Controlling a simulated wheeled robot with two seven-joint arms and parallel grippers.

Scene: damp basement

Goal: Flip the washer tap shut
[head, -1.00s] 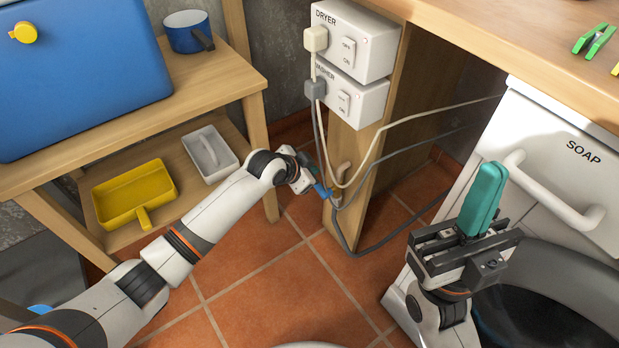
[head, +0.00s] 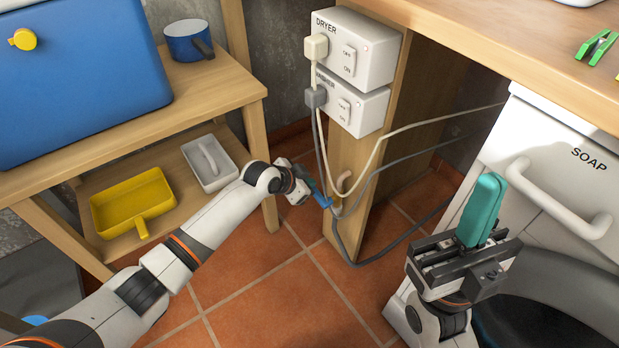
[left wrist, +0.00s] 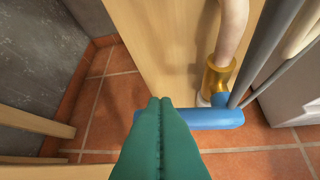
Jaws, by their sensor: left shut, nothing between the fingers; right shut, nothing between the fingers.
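The washer tap shows in the left wrist view as a blue lever (left wrist: 218,118) lying crosswise below a brass fitting (left wrist: 217,78) on a pale pipe. In the head view the blue lever (head: 323,199) is small, low on the wooden post beside the hanging cables. My left gripper (head: 308,187) is at the lever, partly hidden by its own wrist. Its teal fingers (left wrist: 160,102) are shut and empty, overlapping the lever's left end; I cannot tell whether they touch it. My right gripper (head: 490,182) is shut and empty, fingers up, in front of the white washer.
DRYER (head: 352,48) and WASHER (head: 350,103) switch boxes with plugs sit above the tap. Grey and cream cables (head: 375,165) hang close beside it. A wooden shelf (head: 215,95) stands left; the washer's SOAP drawer (head: 565,170) is right. Tiled floor below is open.

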